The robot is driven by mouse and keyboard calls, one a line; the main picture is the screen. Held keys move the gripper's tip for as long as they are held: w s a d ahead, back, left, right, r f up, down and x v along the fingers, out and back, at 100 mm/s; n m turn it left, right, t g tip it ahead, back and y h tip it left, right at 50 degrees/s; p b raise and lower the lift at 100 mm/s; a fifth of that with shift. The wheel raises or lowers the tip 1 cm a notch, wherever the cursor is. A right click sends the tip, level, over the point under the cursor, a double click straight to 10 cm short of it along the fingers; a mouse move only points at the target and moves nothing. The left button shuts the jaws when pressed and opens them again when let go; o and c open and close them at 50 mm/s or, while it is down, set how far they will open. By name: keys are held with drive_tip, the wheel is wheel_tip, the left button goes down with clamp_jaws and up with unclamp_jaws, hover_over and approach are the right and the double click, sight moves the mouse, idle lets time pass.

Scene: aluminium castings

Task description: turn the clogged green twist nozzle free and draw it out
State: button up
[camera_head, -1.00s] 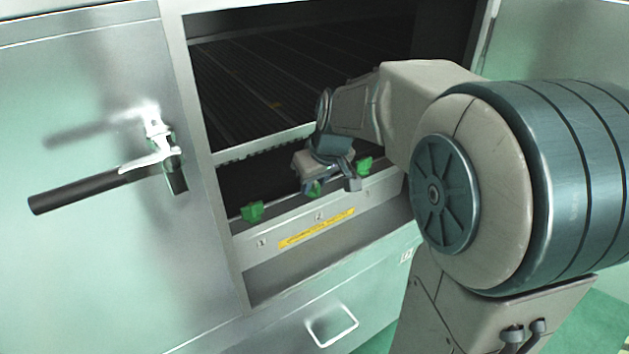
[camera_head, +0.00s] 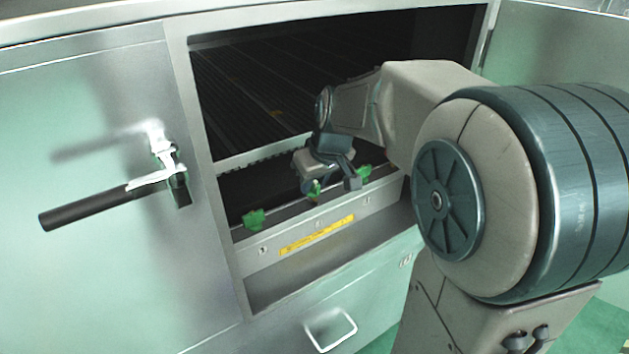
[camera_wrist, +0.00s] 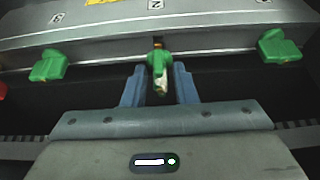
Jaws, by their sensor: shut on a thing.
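The green twist nozzle (camera_wrist: 158,66) in the middle, at the mark 2, stands between my gripper's two blue-grey fingers in the wrist view. It has a pale, crusty patch on its near end. My gripper (camera_wrist: 159,82) is shut on it. An orange-brown bit shows just above the nozzle at the rail (camera_wrist: 200,42). In the head view the same nozzle (camera_head: 314,190) is partly hidden by my gripper (camera_head: 329,187) at the rail's upper edge. I cannot tell whether the nozzle is still seated in the rail.
Two other green nozzles sit on the rail, one to the left (camera_head: 254,219) and one to the right (camera_head: 364,173) in the head view. A yellow label (camera_head: 317,235) is on the rail's face. The cabinet door handle (camera_head: 110,201) sticks out at left. The opening's frame (camera_head: 205,160) surrounds my arm.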

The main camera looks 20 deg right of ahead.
drive_tip(key=shift+r, duration=0.1)
drive_tip(key=shift+r+p, duration=1.55)
drive_tip(key=shift+r, duration=0.7)
drive_tip(key=shift+f, duration=0.1)
